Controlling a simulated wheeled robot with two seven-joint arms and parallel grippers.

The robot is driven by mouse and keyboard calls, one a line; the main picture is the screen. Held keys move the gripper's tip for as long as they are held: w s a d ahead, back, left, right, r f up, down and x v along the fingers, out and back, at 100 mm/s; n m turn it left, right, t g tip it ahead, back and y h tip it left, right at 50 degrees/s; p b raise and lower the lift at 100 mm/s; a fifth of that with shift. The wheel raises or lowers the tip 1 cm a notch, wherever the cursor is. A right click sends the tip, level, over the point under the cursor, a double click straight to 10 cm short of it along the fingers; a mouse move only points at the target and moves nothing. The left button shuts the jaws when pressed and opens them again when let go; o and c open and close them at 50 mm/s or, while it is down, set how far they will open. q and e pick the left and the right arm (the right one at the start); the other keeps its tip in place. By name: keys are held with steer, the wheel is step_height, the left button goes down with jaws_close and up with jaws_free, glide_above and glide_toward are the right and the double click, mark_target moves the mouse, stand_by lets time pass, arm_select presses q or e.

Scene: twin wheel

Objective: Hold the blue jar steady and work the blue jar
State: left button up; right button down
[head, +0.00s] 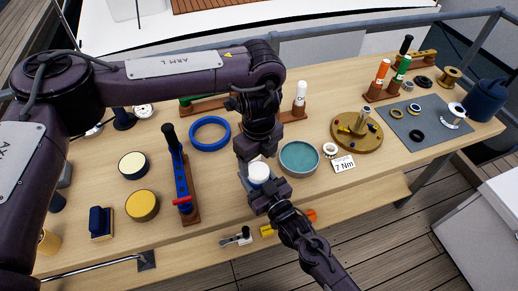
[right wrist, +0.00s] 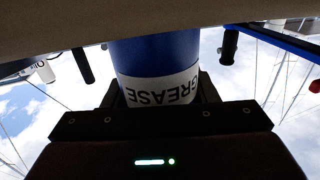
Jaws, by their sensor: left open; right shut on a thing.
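The blue jar (right wrist: 155,55) with a white GREASE label fills the upper middle of the right wrist view, upside down there. My right gripper (right wrist: 160,95) is shut on it around the label. In the head view a white round top (head: 259,173) shows between my two grippers, and the jar's blue body is mostly hidden. My right gripper (head: 267,193) comes in from below against it. My left gripper (head: 256,158) is open and points down just over the white top; whether it touches the top cannot be told.
A teal-filled round tin (head: 299,158), a 7 Nm card (head: 344,164) and a brass wheel (head: 357,133) stand close on the right. A blue ring (head: 210,133) and a blue tool on a wooden stand (head: 180,175) are on the left. A lower shelf (head: 345,207) runs along the front.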

mark_target(259, 169)
arm_select(q)
steer(key=shift+f, duration=2)
arm_select(e)
steer(key=shift+r, duration=0.1)
arm_select(q)
steer(key=shift+c, duration=0.4)
steer(key=c, duration=0.9)
steer(key=n, duration=0.5)
arm_select(e)
steer(key=shift+a, duration=0.1)
arm_select(q)
steer(key=n, duration=0.5)
steer(key=shift+w+r, duration=0.1)
arm_select(e)
steer(key=shift+s, duration=0.1)
steer(key=shift+a, duration=0.1)
